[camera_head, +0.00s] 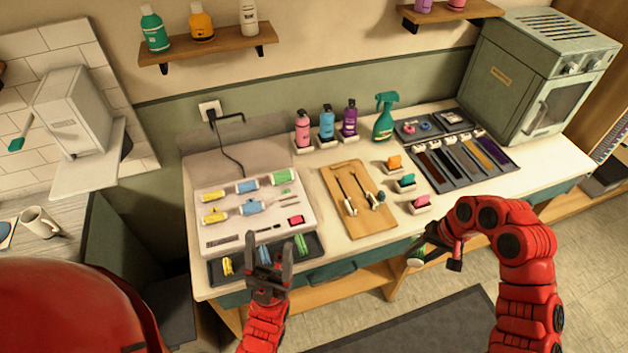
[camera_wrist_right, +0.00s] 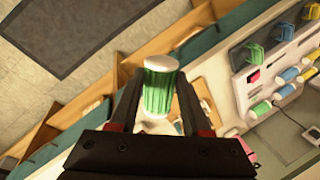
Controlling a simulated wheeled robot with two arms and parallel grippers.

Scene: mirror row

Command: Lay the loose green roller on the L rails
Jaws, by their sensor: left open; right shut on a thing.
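The loose green roller (camera_head: 416,257) with white ends is clamped in my right gripper (camera_head: 436,248), in the air in front of the bench. The right wrist view shows the roller (camera_wrist_right: 160,90) between both fingers. A white holder (camera_head: 240,225) on the bench has a back row of yellow, blue and green rollers and a front row with yellow and blue ones. Two thin bare rails (camera_head: 289,202) lie right of the front blue roller; no L label is readable. My left gripper (camera_head: 271,257) is open and empty, over the dark tray.
A wooden board (camera_head: 335,177) with tools lies right of the holder. Small coloured blocks, spray bottle (camera_head: 385,116) and grey oven (camera_head: 530,80) stand further right.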

